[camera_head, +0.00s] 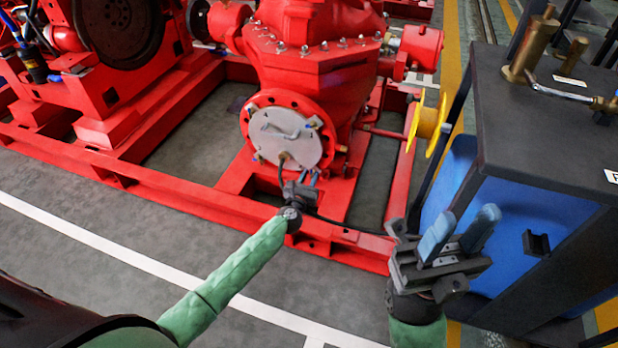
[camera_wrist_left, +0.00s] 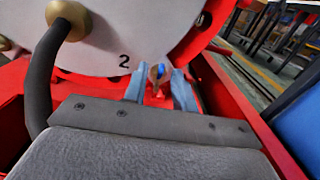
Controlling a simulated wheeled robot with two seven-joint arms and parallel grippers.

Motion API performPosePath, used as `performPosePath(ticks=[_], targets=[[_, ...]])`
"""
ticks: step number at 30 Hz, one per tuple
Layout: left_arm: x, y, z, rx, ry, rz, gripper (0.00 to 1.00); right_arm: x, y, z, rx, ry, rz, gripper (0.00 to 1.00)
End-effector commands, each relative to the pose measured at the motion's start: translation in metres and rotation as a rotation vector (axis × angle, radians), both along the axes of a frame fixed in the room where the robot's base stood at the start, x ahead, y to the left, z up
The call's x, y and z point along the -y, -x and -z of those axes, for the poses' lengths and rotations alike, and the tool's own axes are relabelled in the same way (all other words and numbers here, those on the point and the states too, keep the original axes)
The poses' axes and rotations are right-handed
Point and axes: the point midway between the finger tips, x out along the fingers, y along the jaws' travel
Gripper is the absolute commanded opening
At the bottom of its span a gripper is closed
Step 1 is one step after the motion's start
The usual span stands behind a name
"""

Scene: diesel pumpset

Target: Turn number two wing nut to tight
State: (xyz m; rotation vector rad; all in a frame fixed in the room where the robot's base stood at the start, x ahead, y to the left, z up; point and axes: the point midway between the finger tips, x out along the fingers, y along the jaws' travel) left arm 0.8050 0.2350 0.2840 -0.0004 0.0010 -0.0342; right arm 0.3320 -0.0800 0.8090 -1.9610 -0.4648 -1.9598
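The number two wing nut (camera_wrist_left: 159,73) is a small piece with a blue tip, at the rim of a pale round cover (camera_wrist_left: 95,45) beside a printed "2". The cover (camera_head: 285,138) also shows in the head view, on the front of the red pump. My left gripper (camera_wrist_left: 159,88) has one blue finger on each side of the nut, with a gap between them; I cannot tell whether they touch it. In the head view, the left gripper (camera_head: 307,176) is just below the cover and hides the nut. My right gripper (camera_head: 460,228) is open and empty, with its fingers pointing up.
A dark hose (camera_wrist_left: 45,75) runs from a brass fitting on the cover, left of my left gripper. Red frame rails (camera_head: 240,185) lie under the pump. A dark-topped blue cabinet (camera_head: 535,215) stands close to my right gripper. A yellow wheel (camera_head: 426,122) stands between pump and cabinet.

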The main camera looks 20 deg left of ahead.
Motion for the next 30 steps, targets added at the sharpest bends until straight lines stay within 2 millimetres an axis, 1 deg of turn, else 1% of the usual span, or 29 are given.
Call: performPosePath(ticks=[1, 2, 3, 5, 6, 14, 20, 26, 30], targets=[[0.0, 0.0, 0.0, 0.0, 0.0, 0.0, 0.27, 0.0, 0.0, 0.0, 0.0, 0.0, 0.0, 0.36], [0.0, 0.0, 0.0, 0.0, 0.0, 0.0, 0.23, 0.0, 0.0, 0.0, 0.0, 0.0, 0.0, 0.36], [0.0, 0.0, 0.0, 0.0, 0.0, 0.0, 0.15, 0.0, 0.0, 0.0, 0.0, 0.0, 0.0, 0.36], [0.0, 0.0, 0.0, 0.0, 0.0, 0.0, 0.03, 0.0, 0.0, 0.0, 0.0, 0.0, 0.0, 0.36], [0.0, 0.0, 0.0, 0.0, 0.0, 0.0, 0.0, 0.0, 0.0, 0.0, 0.0, 0.0, 0.0, 0.36], [0.0, 0.0, 0.0, 0.0, -0.007, 0.0, 0.0, 0.0, 0.0, -0.001, 0.0, 0.001, 0.0, 0.36], [0.001, 0.0, -0.002, 0.002, -0.062, -0.002, 0.0, 0.001, 0.0, -0.006, 0.003, -0.004, -0.003, 0.36], [0.002, 0.0, -0.002, 0.006, -0.191, -0.001, 0.0, 0.002, 0.0, -0.016, 0.007, -0.015, -0.007, 0.36], [0.003, 0.0, -0.003, 0.011, -0.316, -0.002, 0.0, 0.005, 0.001, -0.025, 0.013, -0.03, -0.012, 0.36]])
